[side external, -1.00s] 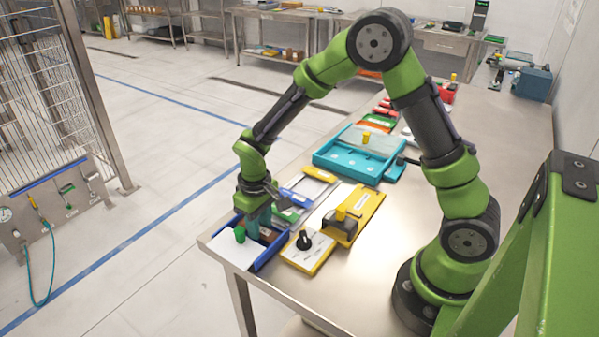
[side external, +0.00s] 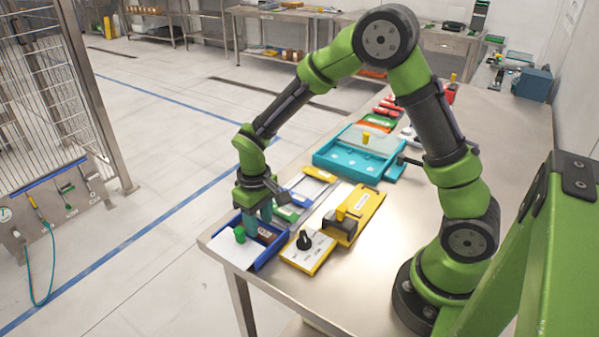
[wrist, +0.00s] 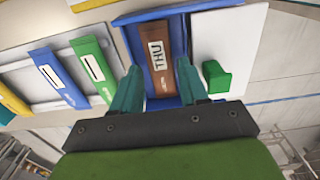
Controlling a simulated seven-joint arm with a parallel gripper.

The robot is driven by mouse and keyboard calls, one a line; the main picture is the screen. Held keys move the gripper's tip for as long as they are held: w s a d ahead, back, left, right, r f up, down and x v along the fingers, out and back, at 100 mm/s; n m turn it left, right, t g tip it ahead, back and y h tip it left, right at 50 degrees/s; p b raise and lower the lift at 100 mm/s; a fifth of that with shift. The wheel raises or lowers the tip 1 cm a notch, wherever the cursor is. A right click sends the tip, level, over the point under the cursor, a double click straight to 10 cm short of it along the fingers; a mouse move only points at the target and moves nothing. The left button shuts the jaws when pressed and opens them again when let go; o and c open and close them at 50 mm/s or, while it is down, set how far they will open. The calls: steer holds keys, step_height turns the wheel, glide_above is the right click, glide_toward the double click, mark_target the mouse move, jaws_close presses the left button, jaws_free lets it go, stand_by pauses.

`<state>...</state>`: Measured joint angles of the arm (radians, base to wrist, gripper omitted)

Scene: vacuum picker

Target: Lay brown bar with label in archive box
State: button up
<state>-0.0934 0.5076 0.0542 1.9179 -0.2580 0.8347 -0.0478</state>
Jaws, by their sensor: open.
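The brown bar (wrist: 157,60) has a white label reading THU. It lies lengthwise inside a blue open box (wrist: 179,43), which I take to be the archive box; the bar also shows in the side external view (side external: 265,234). My gripper (wrist: 158,92) is open, its teal fingers apart on either side of the bar's near end. In the side external view, the gripper (side external: 258,222) points down over the box (side external: 268,255) at the table's near-left corner. Whether the fingers touch the bar or the box walls cannot be told.
A white lid (wrist: 237,45) with a green handle (wrist: 216,77) covers the area right of the opening. Left of the box, a tray holds green (wrist: 97,68) and blue (wrist: 58,77) labelled bars. A white-and-yellow panel with a black knob (side external: 304,240) stands close by.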

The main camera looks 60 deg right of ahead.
mark_target(260, 231)
step_height(260, 231, up, 10)
steer(key=s+d+r+m+t+y, duration=0.1)
steer(key=s+r+m+t, duration=0.1)
steer(key=s+r, duration=0.3)
steer(key=s+d+r+m+t+y, duration=0.1)
steer(key=s+r+t, duration=0.4)
steer(key=s, duration=0.6)
steer(key=shift+r+m, duration=0.5)
steer(key=shift+r, duration=0.3)
steer(key=shift+d, duration=0.1)
